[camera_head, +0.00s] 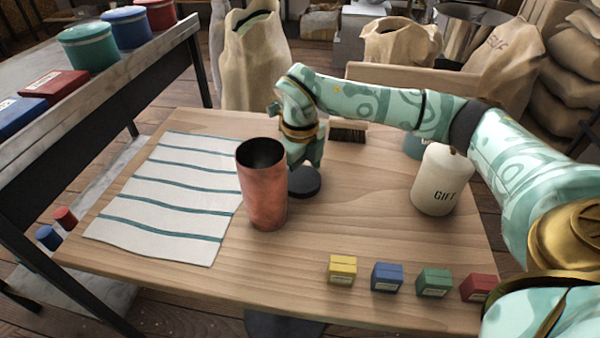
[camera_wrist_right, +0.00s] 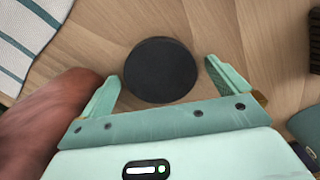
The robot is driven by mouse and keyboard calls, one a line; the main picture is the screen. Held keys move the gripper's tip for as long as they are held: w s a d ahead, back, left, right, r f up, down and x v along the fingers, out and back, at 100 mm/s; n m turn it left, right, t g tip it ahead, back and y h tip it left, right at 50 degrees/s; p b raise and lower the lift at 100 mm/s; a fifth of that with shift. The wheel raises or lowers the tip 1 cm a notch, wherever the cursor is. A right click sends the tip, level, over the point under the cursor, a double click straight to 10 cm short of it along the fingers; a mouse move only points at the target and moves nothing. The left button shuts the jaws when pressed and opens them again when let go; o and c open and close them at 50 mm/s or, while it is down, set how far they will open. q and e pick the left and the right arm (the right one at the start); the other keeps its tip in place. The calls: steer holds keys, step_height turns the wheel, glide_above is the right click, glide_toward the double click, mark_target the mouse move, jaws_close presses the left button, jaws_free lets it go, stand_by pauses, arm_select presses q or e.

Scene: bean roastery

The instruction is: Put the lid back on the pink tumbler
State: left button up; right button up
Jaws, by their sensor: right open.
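The pink tumbler (camera_head: 264,190) stands upright and open-topped on the wooden table, beside the striped cloth. Its side shows blurred at the left of the right wrist view (camera_wrist_right: 50,125). The dark round lid (camera_head: 304,184) lies flat on the table just behind and right of the tumbler. My right gripper (camera_head: 306,163) is open, low over the table at the lid. In the right wrist view the lid (camera_wrist_right: 160,70) lies between the spread fingertips, with a gap to the right finger; whether the left finger touches it I cannot tell. My left gripper is out of view.
The striped cloth (camera_head: 168,195) covers the table's left part. A white gift canister (camera_head: 441,182) stands at the right, with a teal object partly behind it. A brush (camera_head: 348,133) lies at the back. Several small boxes (camera_head: 387,277) line the front right edge. The table's middle right is clear.

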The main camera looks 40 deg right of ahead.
steer(key=c, duration=0.9)
steer(key=shift+r+p, duration=0.3)
steer(key=shift+r, duration=0.25)
step_height(320, 180, up, 11)
steer(key=p, duration=0.6)
step_height(320, 180, up, 6)
steer(key=p, duration=0.2)
glide_above(300, 178)
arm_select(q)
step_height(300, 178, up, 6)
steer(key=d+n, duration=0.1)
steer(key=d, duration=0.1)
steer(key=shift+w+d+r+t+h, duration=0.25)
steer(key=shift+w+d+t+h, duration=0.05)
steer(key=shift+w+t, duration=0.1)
arm_select(e)
steer(key=shift+w, duration=0.1)
